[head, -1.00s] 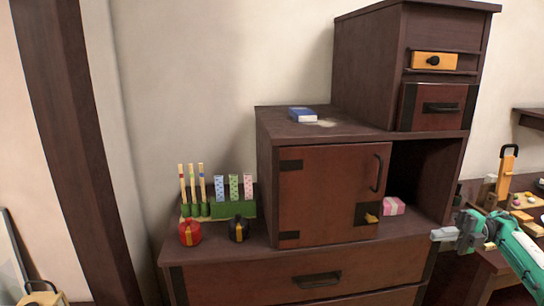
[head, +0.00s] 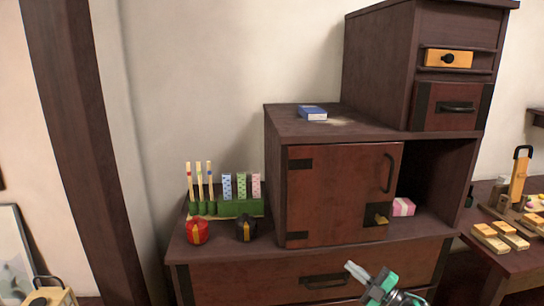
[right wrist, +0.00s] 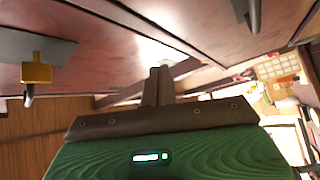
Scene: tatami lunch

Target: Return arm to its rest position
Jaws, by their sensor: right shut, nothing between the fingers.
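My right gripper (head: 358,272) is low in the head view, in front of the chest's lower drawer. Its fingers are shut with nothing between them. The shut fingers (right wrist: 158,88) also show in the middle of the right wrist view, above my green wrist housing. A dark reddish cabinet front fills the top of that view. I cannot tell whether the fingers touch it; in the head view they look apart from the drawer. My left gripper is not in view.
A stepped dark wood chest has a closed cabinet door (head: 338,190) and a drawer handle (head: 325,281). A pink box (head: 403,207) sits in the open niche. A green holder (head: 240,207) and a red pot (head: 197,232) stand left. A side table (head: 505,262) stands right.

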